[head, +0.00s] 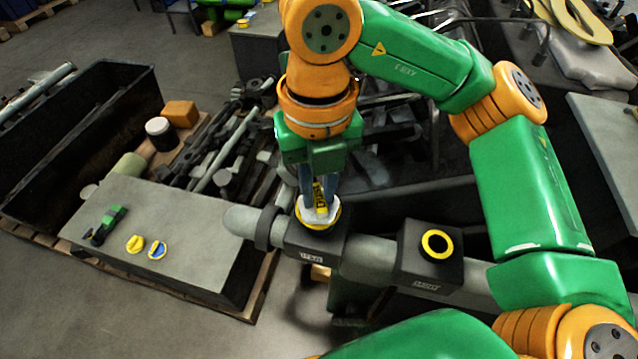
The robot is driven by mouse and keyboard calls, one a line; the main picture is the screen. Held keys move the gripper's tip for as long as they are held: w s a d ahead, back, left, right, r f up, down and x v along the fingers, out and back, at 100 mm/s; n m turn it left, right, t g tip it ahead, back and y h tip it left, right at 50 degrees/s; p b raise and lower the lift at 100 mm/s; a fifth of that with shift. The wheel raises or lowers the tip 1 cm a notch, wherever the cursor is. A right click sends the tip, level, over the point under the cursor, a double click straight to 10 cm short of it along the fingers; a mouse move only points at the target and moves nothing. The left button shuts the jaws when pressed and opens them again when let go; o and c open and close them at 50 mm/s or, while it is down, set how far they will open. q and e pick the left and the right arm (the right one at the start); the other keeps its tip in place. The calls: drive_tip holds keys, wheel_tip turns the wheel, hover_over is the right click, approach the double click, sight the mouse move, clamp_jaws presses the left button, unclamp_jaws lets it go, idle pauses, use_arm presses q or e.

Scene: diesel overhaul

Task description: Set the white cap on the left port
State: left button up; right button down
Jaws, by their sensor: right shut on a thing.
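My right gripper (319,190) points straight down over the left port and is shut on the white cap (319,216). A yellow lettered part shows between the fingers, above the white rim. The left port is the dark block (310,248) on the grey pipe, with a yellow ring (301,217) around its opening. The cap covers most of that opening, and I cannot tell if it touches the ring. The right port (437,244) is a similar dark block with a yellow ring around an open dark hole. My left gripper is out of view.
The grey pipe (372,262) runs across the front. A grey bench (190,245) at left holds a yellow ring-like piece (135,244), a blue-and-yellow one (158,250) and a green item (112,222). Metal parts and a dark bin (70,190) stand behind.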

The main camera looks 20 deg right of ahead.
drive_tip(key=shift+s+r, duration=0.2)
drive_tip(key=shift+s, duration=0.25)
drive_tip(key=shift+w, duration=0.15)
drive_tip(key=shift+w, duration=0.15)
drive_tip(key=shift+f+b, duration=0.5)
drive_tip(key=shift+b, duration=0.15)
idle(0.5)
drive_tip(key=c, duration=0.7)
unclamp_jaws()
